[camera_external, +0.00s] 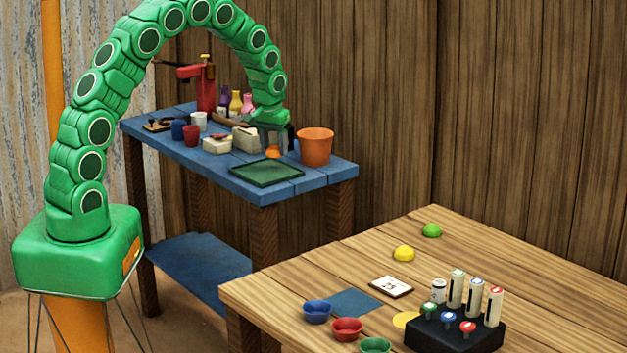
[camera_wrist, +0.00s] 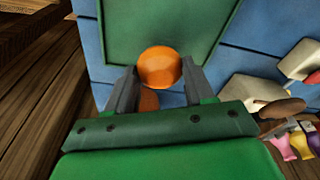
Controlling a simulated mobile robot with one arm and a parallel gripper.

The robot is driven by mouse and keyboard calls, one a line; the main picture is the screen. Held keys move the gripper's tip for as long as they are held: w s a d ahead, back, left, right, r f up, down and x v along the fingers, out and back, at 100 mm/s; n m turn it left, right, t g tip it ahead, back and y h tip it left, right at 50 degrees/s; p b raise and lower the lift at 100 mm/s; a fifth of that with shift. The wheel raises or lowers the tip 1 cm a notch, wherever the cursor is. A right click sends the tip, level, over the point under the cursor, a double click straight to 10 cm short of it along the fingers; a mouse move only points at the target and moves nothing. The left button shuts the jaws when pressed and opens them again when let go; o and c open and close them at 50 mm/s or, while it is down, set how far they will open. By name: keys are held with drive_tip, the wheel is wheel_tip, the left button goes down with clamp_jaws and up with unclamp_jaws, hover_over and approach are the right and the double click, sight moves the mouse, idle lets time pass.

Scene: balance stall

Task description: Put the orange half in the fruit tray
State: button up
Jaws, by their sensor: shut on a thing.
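The orange half (camera_external: 272,152) is between the fingers of my gripper (camera_external: 273,141), at the far edge of the green fruit tray (camera_external: 266,173) in the external view. My gripper points down and is shut on it. In the wrist view the orange half (camera_wrist: 160,67) shows at the fingertips of my gripper (camera_wrist: 158,80), overlapping the edge of the fruit tray (camera_wrist: 125,30). The visible part of the tray is empty. I cannot tell how high the orange half is above the tray.
An orange pot (camera_external: 315,147) stands close to the right of my gripper on the blue table (camera_external: 325,177). Pale blocks, cups, bottles and a red press (camera_external: 205,85) stand left and behind. A wooden table (camera_external: 290,285) with bowls and a black rack is in front.

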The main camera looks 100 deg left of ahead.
sight(275, 148)
drive_tip(key=shift+w+a+f, duration=0.15)
drive_tip(key=shift+a+f, duration=0.05)
drive_tip(key=shift+f, duration=0.25)
drive_tip(key=shift+a+f, duration=0.1)
drive_tip(key=shift+f, duration=1.5)
drive_tip(key=shift+f, duration=0.1)
drive_tip(key=o, duration=1)
